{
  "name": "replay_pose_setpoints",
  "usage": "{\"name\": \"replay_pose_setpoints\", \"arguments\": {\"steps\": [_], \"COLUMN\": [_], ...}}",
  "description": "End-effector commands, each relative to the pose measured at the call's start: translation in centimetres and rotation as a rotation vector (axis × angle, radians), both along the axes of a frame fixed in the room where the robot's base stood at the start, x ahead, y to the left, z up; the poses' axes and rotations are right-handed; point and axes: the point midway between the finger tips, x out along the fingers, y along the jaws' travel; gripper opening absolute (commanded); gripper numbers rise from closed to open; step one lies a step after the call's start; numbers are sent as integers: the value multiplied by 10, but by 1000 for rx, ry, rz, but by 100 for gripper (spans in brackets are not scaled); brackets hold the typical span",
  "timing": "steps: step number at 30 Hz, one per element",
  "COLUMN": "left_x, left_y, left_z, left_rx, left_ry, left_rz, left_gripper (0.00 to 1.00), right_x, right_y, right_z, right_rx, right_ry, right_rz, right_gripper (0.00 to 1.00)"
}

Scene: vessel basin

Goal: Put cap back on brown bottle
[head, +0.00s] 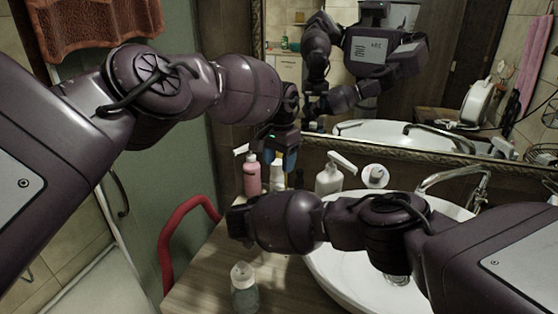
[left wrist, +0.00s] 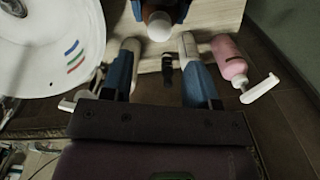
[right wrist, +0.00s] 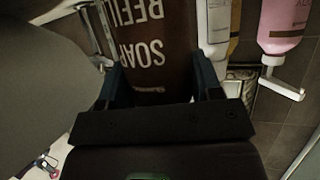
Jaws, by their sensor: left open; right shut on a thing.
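The brown bottle (right wrist: 155,35) with "SOAP REFILL" lettering fills the middle of the right wrist view. My right gripper (right wrist: 158,88) is shut around its body. In the left wrist view, a white round top (left wrist: 159,26) shows at the bottle's end; I cannot tell whether it is the cap or a bare neck. My left gripper (left wrist: 160,50) is open, its two fingers apart with nothing gripped. A small dark object (left wrist: 167,70) shows between and beyond them. In the head view, my left gripper (head: 280,155) points down over the counter's back, and the brown bottle is hidden.
A pink pump bottle (head: 251,176) and a white pump bottle (head: 330,178) stand at the back. A clear bottle (head: 245,291) stands at the counter's front. The white basin (head: 335,268) and its tap (head: 450,178) are at the right. A red rail (head: 170,240) edges the left.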

Motion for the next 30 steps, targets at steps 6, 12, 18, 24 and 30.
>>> {"name": "replay_pose_setpoints", "arguments": {"steps": [6, 12, 18, 24, 30], "left_x": [-1, -1, -1, -1, -1], "left_y": [0, 0, 0, 1, 1], "left_z": [-21, -50, -71, -78, -79], "left_rx": [1, -1, -2, -1, 0], "left_ry": [2, 2, 1, -1, -1], "left_rz": [0, 0, 0, -1, -1], "left_gripper": [54, 54, 54, 54, 54], "right_x": [0, 0, 0, 0, 0], "right_y": [0, 0, 0, 0, 0], "right_z": [0, 0, 0, 1, 1], "right_rx": [0, -1, -1, -1, -1], "right_ry": [0, -1, -1, -1, -1], "right_rz": [0, 0, 0, 0, 0], "right_gripper": [0, 0, 0, 0, 0]}}
